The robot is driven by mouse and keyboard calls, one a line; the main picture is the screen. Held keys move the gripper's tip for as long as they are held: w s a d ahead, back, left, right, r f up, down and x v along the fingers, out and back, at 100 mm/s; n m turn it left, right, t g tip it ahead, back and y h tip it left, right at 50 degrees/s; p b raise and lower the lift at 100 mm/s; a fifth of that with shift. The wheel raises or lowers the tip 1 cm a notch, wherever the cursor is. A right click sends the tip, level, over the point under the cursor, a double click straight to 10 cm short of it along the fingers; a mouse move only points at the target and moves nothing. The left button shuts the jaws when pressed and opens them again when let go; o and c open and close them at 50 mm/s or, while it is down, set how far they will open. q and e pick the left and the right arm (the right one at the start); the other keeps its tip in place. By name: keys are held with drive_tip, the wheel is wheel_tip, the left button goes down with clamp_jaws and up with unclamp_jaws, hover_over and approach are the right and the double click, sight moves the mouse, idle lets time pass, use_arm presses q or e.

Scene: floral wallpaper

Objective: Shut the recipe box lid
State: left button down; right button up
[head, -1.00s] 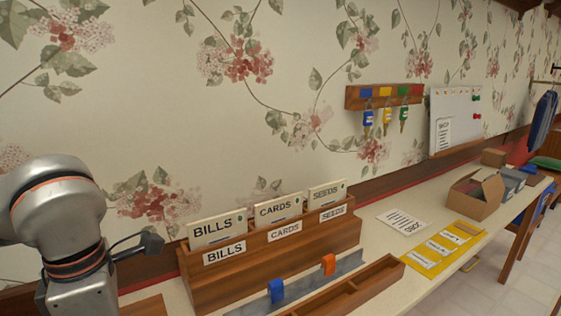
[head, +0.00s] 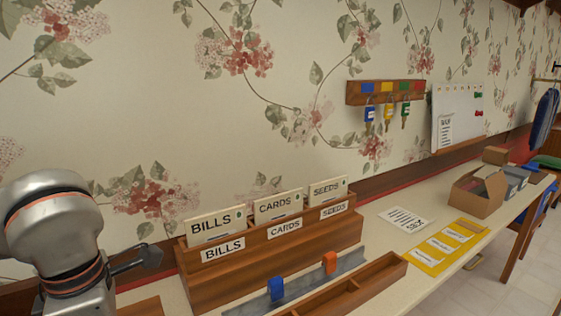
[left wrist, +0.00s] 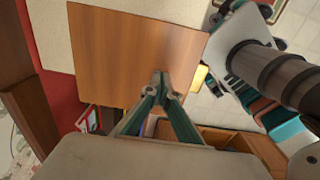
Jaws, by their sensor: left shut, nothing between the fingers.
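A broad, smooth brown wooden panel (left wrist: 125,45) fills the upper middle of the left wrist view; it looks like the recipe box lid. How far it is open or shut cannot be told from this angle. My left gripper (left wrist: 162,80) is shut and empty, its fingertips in front of the panel; whether they touch it is unclear. In the head view, only a wooden corner (head: 140,307) shows at the bottom edge, beside my left arm; the left fingers are out of that frame. My right gripper is in neither view.
A wooden sorter (head: 215,275) labelled BILLS, CARDS and SEEDS stands right of my left arm. A grey rail (head: 310,282) with blue and orange clips and a wooden tray (head: 350,285) lie before it. A cardboard box (head: 478,193) stands farther along the counter.

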use_arm(q)
drive_tip(key=shift+r+p, duration=0.5)
drive_tip(key=shift+r, duration=0.3)
drive_tip(key=shift+r+p, duration=0.7)
drive_tip(key=shift+r, duration=0.55)
drive_tip(key=shift+r+p, duration=0.75)
drive_tip(key=shift+r, duration=0.4)
wheel_tip(320, 180, up, 5)
drive_tip(key=p, duration=0.3)
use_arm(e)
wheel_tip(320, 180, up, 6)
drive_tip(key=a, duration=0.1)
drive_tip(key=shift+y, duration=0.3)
use_arm(q)
drive_tip(key=shift+s, duration=0.1)
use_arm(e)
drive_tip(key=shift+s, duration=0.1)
